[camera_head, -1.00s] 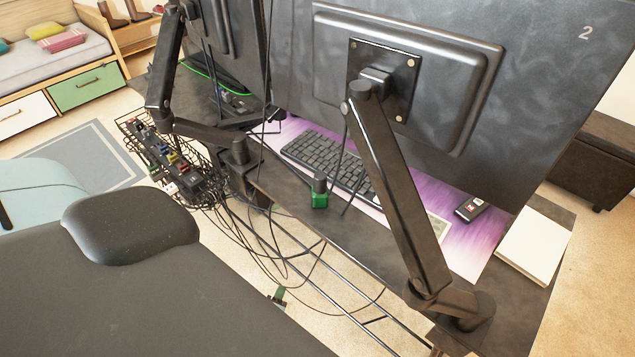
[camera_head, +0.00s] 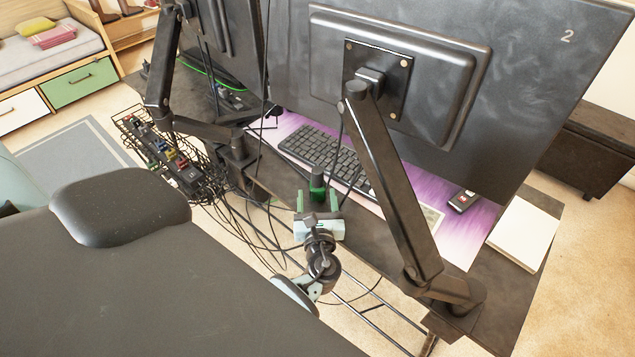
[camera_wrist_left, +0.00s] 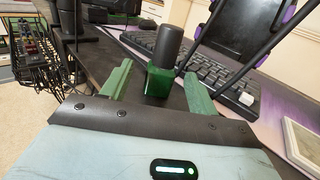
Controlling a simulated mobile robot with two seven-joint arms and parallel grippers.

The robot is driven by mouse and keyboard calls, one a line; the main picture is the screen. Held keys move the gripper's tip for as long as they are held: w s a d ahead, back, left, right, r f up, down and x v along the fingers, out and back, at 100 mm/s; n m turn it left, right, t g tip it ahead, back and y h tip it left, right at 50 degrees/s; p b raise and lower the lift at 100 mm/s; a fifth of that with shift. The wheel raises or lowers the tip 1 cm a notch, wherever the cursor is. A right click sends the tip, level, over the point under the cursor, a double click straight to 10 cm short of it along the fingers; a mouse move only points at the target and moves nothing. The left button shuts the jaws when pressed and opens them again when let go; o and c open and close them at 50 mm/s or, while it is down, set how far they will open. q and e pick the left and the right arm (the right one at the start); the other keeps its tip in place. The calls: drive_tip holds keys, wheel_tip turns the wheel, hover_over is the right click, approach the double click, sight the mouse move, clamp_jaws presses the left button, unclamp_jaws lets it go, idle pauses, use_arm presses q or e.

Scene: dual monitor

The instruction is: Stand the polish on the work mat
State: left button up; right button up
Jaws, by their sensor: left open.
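The polish is a small green bottle with a tall black cap. It stands upright on the dark desk near its edge in the head view (camera_head: 317,186), and it also shows in the left wrist view (camera_wrist_left: 160,78). The purple work mat (camera_head: 458,234) lies beyond it, partly under the keyboard and partly hidden by the monitor and its arm; a strip shows in the wrist view (camera_wrist_left: 273,122). My left gripper (camera_head: 317,200) is open, its green fingers one on each side of the bottle, with gaps visible between. My right gripper is not in view.
A black keyboard (camera_head: 322,152) lies behind the polish. Monitor arm (camera_head: 392,185) and hanging cables stand close to its right. A cable tray (camera_head: 160,150) is at left. A car key (camera_head: 462,200) and a white book (camera_head: 524,233) lie at right.

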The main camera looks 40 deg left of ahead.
sight(318, 186)
use_arm(q)
drive_tip(key=shift+x, duration=0.95)
drive_tip(key=x, duration=0.4)
drive_tip(key=shift+w+r, duration=0.35)
drive_tip(key=shift+w+a, duration=0.2)
drive_tip(key=shift+w, duration=0.05)
drive_tip(key=c, duration=1.2)
